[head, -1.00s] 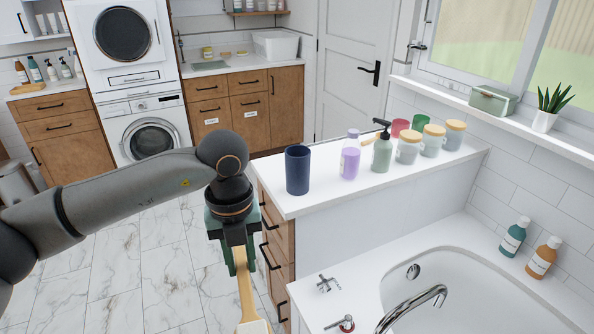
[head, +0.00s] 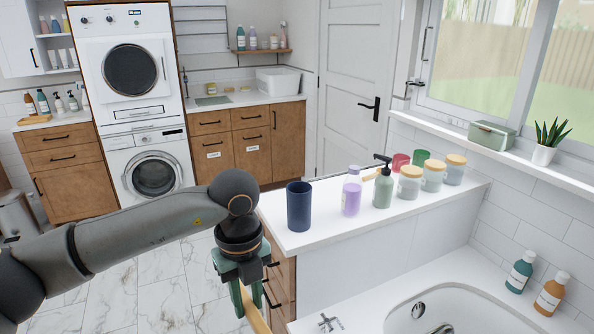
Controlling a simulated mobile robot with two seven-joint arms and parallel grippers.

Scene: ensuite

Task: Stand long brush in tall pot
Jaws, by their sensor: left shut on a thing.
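The tall pot is a dark navy cylinder (head: 299,207) standing upright at the near left end of the white counter. My left gripper (head: 252,298) points down just left of the counter's end, lower than the pot's rim. It is shut on the long brush (head: 257,318), whose light wooden handle runs down out of the frame. The brush's lower end is hidden below the picture edge. The brush is apart from the pot. My right gripper does not show.
Right of the pot stand a purple bottle (head: 351,194), a green pump bottle (head: 383,186) and several lidded jars (head: 410,183). A bathtub (head: 470,306) lies in front of the counter. Marble floor (head: 170,285) is open to the left.

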